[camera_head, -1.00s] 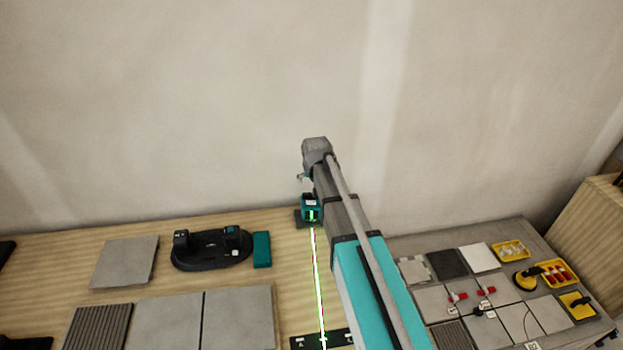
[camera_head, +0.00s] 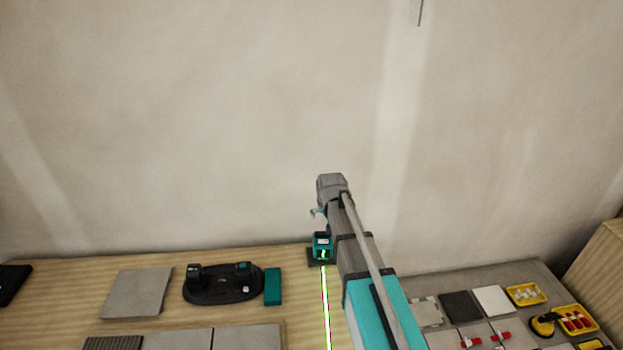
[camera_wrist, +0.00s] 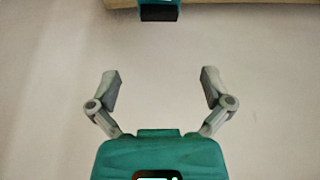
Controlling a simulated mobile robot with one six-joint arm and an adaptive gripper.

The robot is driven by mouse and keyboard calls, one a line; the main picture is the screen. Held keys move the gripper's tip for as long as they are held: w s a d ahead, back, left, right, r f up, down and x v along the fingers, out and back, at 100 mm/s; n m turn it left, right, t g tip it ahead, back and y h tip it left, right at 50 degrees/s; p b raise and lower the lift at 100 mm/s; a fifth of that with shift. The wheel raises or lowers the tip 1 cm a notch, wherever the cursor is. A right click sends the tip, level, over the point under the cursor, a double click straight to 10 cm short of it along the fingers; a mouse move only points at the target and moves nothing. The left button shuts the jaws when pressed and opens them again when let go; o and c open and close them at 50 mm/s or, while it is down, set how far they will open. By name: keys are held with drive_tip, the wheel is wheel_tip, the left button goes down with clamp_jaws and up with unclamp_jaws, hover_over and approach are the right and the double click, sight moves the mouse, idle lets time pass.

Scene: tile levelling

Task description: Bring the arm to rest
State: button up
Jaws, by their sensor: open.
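My gripper (camera_wrist: 160,90) is open and empty in the wrist view, its two fingers spread wide against the pale wall. In the head view my arm reaches up and away from the lower right, and the gripper at its end is mostly hidden behind the wrist. A teal laser level (camera_head: 323,247) stands on the bench just left of my arm and casts a green line toward the front. A teal and black object shows at the top of the wrist view (camera_wrist: 158,10), apart from the fingers.
A black charger-like tray (camera_head: 223,290), a teal block (camera_head: 273,287) and a grey tile (camera_head: 137,293) lie on the wooden bench (camera_head: 60,280). To the right, a grey table holds tile samples (camera_head: 461,306), yellow trays (camera_head: 526,293) and a yellow-black tool (camera_head: 544,324). The wall (camera_head: 200,120) rises behind.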

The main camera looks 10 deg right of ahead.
drive_tip(key=s+d+f+g, duration=0.1)
drive_tip(key=s+g, duration=0.3)
drive_tip(key=s, duration=2.1)
drive_tip(key=shift+s+d+f, duration=0.2)
drive_tip(key=shift+s+d, duration=0.2)
drive_tip(key=shift+d, duration=0.25)
